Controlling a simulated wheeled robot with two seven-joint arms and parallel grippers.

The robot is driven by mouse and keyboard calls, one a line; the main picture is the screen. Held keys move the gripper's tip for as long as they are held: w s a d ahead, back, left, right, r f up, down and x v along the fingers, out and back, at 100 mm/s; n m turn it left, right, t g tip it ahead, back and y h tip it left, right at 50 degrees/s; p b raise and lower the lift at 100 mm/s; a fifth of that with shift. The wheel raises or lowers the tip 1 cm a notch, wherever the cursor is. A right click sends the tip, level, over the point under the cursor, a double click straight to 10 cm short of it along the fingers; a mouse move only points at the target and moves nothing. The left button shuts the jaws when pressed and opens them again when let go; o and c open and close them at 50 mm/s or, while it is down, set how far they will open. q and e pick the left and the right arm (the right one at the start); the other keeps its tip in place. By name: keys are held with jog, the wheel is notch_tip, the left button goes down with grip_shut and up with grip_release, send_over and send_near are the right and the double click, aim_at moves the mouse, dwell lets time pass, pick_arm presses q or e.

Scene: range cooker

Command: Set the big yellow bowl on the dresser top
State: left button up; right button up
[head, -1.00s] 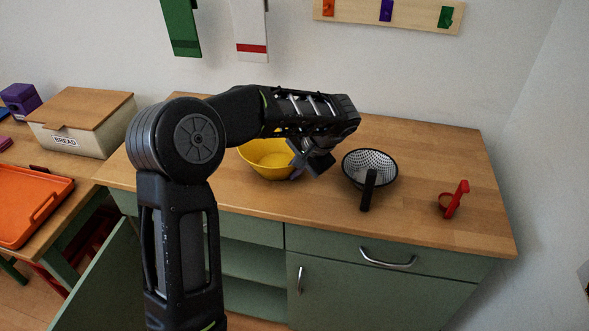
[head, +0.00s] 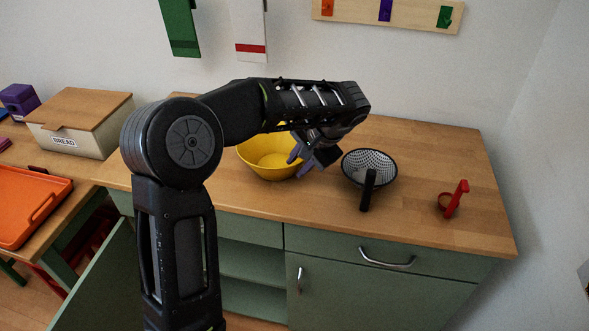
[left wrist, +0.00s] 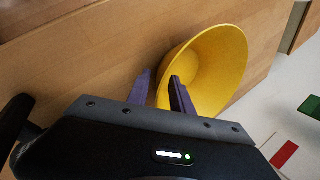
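The big yellow bowl (head: 268,158) stands upright on the wooden dresser top (head: 420,220), behind my left arm, which hides part of its far side. In the left wrist view the bowl (left wrist: 222,62) also shows, with its rim close to the fingers. My left gripper (head: 300,162) is at the bowl's right side. Its two purple fingers (left wrist: 161,78) are apart, one on each side of the bowl's wall, with a gap visible between them. My right gripper is not in view.
A black-rimmed strainer (head: 370,166) with a dark handle stands right of the gripper. A red-handled item (head: 453,200) lies farther right. A bread box (head: 80,122) and orange tray (head: 32,210) are on the left table.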

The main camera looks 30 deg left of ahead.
pick_arm(q)
jog(key=v, duration=0.5)
jog(key=shift+d+r, duration=0.25)
jog(key=shift+r, duration=0.1)
jog(key=p+v, duration=0.2)
jog(key=shift+r, duration=0.3)
